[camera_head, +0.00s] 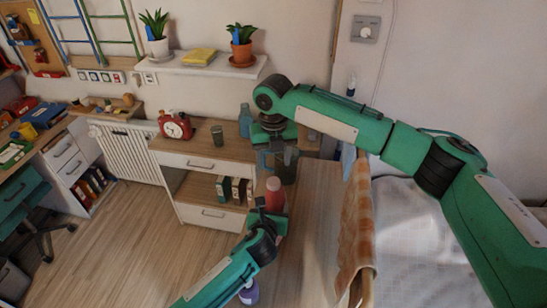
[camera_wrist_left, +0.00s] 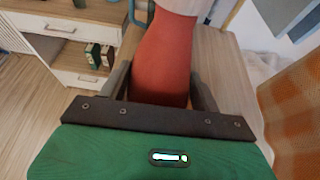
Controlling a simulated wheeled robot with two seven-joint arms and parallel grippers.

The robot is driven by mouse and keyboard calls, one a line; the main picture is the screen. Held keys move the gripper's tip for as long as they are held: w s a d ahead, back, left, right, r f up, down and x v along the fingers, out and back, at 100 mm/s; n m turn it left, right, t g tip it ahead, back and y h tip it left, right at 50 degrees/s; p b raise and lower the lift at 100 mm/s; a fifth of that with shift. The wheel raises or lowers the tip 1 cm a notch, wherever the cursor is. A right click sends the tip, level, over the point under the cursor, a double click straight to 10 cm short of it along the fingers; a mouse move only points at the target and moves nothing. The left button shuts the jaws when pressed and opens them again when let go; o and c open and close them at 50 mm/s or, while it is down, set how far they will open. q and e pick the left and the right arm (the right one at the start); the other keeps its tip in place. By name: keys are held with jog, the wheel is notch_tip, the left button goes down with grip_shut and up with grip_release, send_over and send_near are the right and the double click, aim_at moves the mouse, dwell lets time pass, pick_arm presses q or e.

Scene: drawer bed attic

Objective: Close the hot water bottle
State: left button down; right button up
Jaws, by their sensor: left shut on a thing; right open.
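A red bottle (camera_head: 274,195), which I take to be the hot water bottle, stands at the bed-side end of the wooden surface. My left gripper (camera_head: 271,210) is shut on it from the near side. In the left wrist view the red body (camera_wrist_left: 163,58) fills the space between the fingers, with a white part (camera_wrist_left: 176,5) at the top, cut off by the frame. My right gripper (camera_head: 276,157) is open, pointing down just above and behind the bottle. A dark grey object (camera_head: 288,170) shows beneath it. Whether the bottle has a cap on cannot be told.
An orange cloth (camera_head: 357,230) hangs on the bed edge at right. A purple object (camera_head: 250,293) lies near my left arm.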

aim_at(273, 181)
jog(key=shift+f, duration=4)
jog(key=shift+c, duration=0.2)
jog(key=c, duration=1)
jog(key=m, duration=0.6)
jog(key=shift+m, duration=0.3)
jog(key=m, duration=0.6)
jog(key=shift+m, duration=0.3)
jog(key=m, duration=1.2)
jog(key=shift+m, duration=0.4)
